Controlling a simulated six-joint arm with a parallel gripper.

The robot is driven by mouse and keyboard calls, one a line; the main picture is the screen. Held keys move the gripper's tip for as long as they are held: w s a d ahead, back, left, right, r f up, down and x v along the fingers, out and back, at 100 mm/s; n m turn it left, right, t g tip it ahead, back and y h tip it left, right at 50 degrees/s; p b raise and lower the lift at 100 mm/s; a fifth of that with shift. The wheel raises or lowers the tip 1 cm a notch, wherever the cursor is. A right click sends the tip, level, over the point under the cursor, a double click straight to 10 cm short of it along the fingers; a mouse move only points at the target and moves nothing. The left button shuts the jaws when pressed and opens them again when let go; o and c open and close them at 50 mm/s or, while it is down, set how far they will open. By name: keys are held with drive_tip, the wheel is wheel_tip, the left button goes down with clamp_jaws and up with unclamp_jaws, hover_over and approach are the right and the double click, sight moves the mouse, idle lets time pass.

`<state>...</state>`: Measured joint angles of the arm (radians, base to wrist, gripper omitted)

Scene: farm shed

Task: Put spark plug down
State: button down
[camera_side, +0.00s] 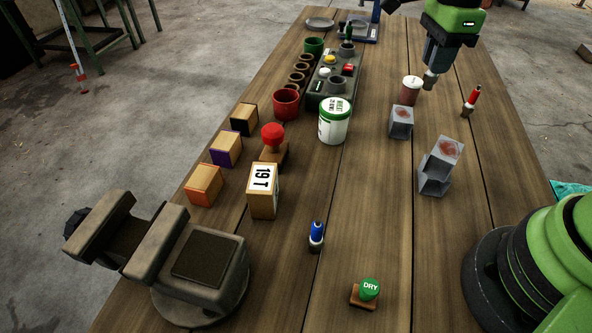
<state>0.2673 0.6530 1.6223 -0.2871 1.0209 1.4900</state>
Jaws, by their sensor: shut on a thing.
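My gripper (431,78) is at the upper right, pointing down above the wooden table, just right of a brown cup (411,91). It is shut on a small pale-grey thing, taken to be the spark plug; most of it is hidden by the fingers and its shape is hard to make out. It appears clear of the tabletop, though the gap is hard to judge.
A red-topped piece (471,101) stands right of the gripper. Grey blocks (400,122) (440,165) stand nearer. A blue-topped piece (316,236) and vise (205,262) are in front.

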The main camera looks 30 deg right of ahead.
drive_tip(key=w+a+r+n, duration=0.2)
drive_tip(key=a+n, duration=0.2)
drive_tip(key=a, duration=0.8)
drive_tip(key=w+a+r+n, duration=0.15)
drive_tip(key=a+n, duration=0.25)
drive_tip(key=a, duration=0.8)
drive_tip(key=n, duration=0.3)
hover_over(262, 177)
drive_tip(key=shift+f, duration=4.2)
drive_tip(key=shift+f, duration=0.1)
drive_tip(key=c, duration=1.1)
unclamp_jaws()
